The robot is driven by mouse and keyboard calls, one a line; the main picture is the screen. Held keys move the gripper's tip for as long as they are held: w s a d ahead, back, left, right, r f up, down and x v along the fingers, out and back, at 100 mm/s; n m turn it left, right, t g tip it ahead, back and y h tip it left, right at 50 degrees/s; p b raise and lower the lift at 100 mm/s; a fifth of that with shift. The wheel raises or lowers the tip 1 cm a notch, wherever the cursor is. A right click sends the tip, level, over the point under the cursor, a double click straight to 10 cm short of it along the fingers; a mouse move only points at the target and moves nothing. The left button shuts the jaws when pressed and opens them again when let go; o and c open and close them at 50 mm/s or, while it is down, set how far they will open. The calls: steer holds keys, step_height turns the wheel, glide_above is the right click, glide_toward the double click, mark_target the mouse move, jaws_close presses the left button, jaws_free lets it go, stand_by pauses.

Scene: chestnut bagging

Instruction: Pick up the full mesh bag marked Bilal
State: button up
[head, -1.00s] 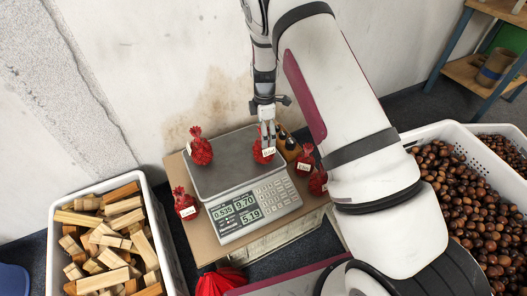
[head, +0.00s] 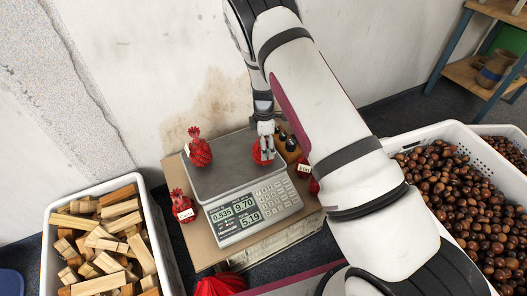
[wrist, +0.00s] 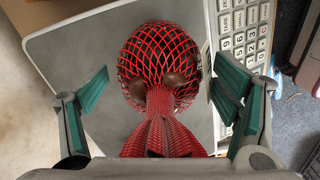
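A full red mesh bag (head: 258,154) of dark chestnuts is at the right part of the scale's plate (head: 222,182). It also fills the middle of the wrist view (wrist: 157,58), its gathered neck toward my gripper. My gripper (head: 266,146) is over this bag. Its teal-padded fingers (wrist: 160,95) are spread on either side of the bag, with gaps to the neck. A pale tag shows edge-on at the bag's right side in the wrist view; its writing cannot be read. Another red bag (head: 200,152) with a pale tag stands at the plate's left.
Tagged red bags stand left of the scale (head: 183,206) and right of it (head: 304,168). Dark bottle-like items (head: 288,141) stand behind. A crate of wood blocks (head: 152,226) is at left, a chestnut crate (head: 455,131) at right. The scale display (head: 236,212) reads 0.535, 9.70, 5.19.

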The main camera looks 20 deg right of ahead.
steer(key=c, duration=0.9)
steer(key=shift+r, duration=0.6)
step_height(320, 180, up, 2)
steer(key=shift+r+p, duration=0.25)
steer(key=shift+p, duration=0.45)
steer(key=s+p, duration=0.1)
steer(key=s, duration=0.4)
steer(key=s+r+p, duration=0.1)
steer(key=s, duration=0.4)
steer(key=s+p, duration=0.1)
steer(key=s, duration=0.5)
steer(key=shift+a+r, duration=0.15)
steer(key=shift+a, duration=0.1)
steer(key=shift+c, duration=0.2)
